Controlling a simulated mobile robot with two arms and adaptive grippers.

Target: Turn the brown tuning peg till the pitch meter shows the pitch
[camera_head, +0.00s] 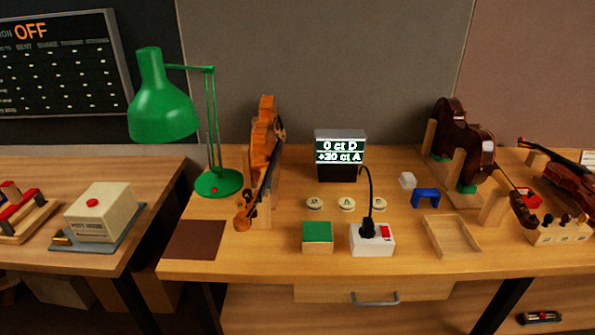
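The pitch meter (340,141) stands at the back middle of the bench, and its lit screen reads "0 ct D" above "+20 ct A". An orange-brown violin (263,150) stands upright in a wooden holder left of the meter, its scroll end (245,213) low and toward the front. Its pegs are too small to tell apart. A dark brown violin (463,140) rests in wooden supports at the right, its scroll end (522,208) toward the front right. I cannot tell which peg is the brown tuning peg. Neither gripper shows.
A green lamp (163,110) stands at the left. A green-topped box (317,236), a white socket box (371,243) with a black plug, and an empty wooden tray (452,237) line the front. Three round buttons (347,203) lie before the meter. Another violin (565,178) is far right.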

